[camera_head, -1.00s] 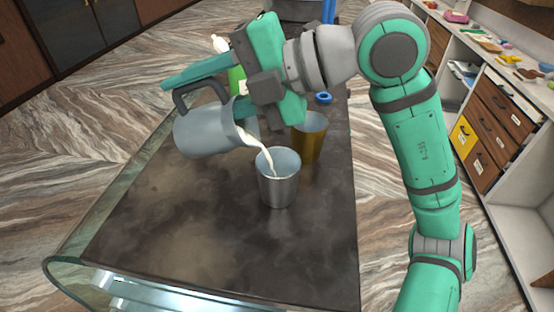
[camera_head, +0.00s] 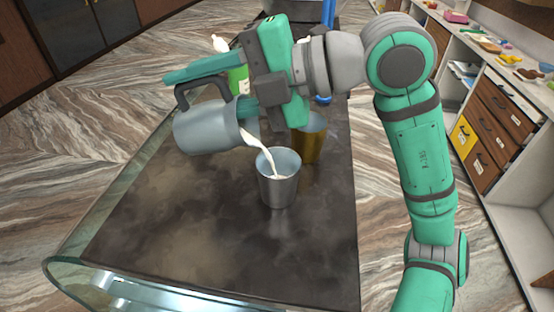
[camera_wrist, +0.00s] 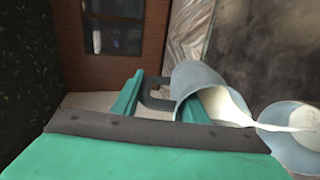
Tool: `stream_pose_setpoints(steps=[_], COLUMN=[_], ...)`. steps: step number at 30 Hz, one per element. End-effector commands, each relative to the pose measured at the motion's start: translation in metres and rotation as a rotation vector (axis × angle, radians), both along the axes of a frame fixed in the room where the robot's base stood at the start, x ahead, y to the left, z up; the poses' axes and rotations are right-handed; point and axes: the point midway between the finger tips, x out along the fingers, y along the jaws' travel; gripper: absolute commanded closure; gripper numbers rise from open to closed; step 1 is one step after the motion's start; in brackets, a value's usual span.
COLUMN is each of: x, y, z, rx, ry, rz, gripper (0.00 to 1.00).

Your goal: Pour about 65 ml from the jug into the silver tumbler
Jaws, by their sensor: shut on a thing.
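The grey-blue jug (camera_head: 207,128) is tilted toward the right, its mouth facing the silver tumbler. A white stream of liquid (camera_head: 259,143) runs from its lip into the silver tumbler (camera_head: 278,181), which stands upright on the counter. My gripper (camera_head: 215,84) is shut on the jug's dark handle (camera_head: 181,96) and holds the jug above the counter. In the wrist view the jug (camera_wrist: 196,78) sits at my fingers, with white liquid inside its mouth; the tumbler (camera_wrist: 292,120) is partly cut off at the right.
A gold tumbler (camera_head: 309,140) stands just behind the silver one. A green container (camera_head: 237,78) and a blue ring-shaped thing (camera_head: 323,99) are farther back, partly behind my arm. The dark counter top (camera_head: 200,230) is clear in front.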

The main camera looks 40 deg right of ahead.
Motion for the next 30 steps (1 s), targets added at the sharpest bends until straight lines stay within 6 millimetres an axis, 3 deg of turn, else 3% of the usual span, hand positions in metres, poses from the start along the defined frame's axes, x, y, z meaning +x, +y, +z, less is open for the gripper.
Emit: stream_pose_setpoints(steps=[9, 18, 30], x=[0.000, 0.014, 0.017], y=[0.000, 0.012, 0.016], z=[0.001, -0.024, -0.039], rx=[-0.001, -0.179, -0.264], ry=[-0.002, 0.200, 0.299], rz=[0.002, 0.000, 0.002], gripper=[0.99, 0.99, 0.99])
